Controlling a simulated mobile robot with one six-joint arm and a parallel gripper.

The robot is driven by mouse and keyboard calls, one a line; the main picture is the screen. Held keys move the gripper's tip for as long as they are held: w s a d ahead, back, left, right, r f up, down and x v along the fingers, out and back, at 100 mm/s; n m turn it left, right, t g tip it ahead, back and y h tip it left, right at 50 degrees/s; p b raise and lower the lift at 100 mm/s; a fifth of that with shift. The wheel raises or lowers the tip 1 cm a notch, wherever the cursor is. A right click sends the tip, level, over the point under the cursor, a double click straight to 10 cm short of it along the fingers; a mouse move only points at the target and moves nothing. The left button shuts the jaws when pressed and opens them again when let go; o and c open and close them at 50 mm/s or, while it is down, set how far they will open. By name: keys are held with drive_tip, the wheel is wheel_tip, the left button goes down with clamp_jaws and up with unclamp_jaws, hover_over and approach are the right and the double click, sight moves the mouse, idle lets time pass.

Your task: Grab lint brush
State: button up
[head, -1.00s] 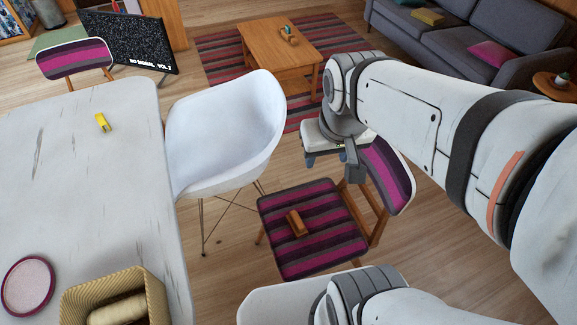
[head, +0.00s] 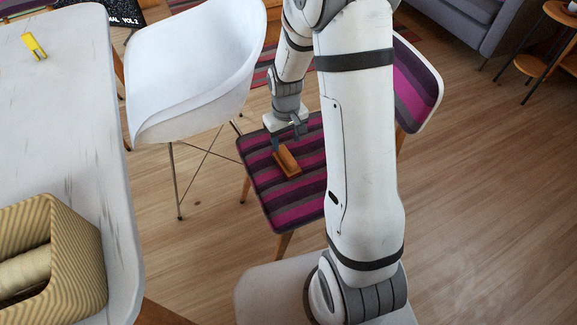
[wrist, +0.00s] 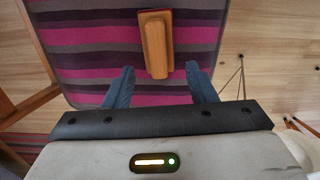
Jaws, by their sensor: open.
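The lint brush (head: 287,162), a brown wooden block with a raised handle, lies on the striped purple and grey seat (head: 262,193) of a chair. It also shows in the wrist view (wrist: 156,45), just beyond and between my fingertips. My gripper (head: 289,143) is above the back part of the seat, close to the brush. In the wrist view its two blue fingers (wrist: 160,82) are spread apart with nothing between them. My arm hides the right part of the seat in the head view.
A white shell chair (head: 195,70) stands left of the striped chair. The striped backrest (head: 416,85) rises on the right. A white table (head: 75,130) at the left holds a woven basket (head: 75,265) and a yellow object (head: 33,46). Open floor lies to the right.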

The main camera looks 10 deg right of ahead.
sight(287, 153)
drive_tip(key=f+b, duration=0.1)
drive_tip(key=f, duration=0.5)
drive_tip(key=f+b, duration=0.1)
drive_tip(key=f, duration=0.2)
drive_tip(key=shift+w+d+b, duration=0.15)
drive_tip(key=shift+w+b, duration=0.2)
drive_tip(key=shift+c, duration=0.4)
drive_tip(key=shift+r, duration=0.1)
drive_tip(key=c, duration=0.6)
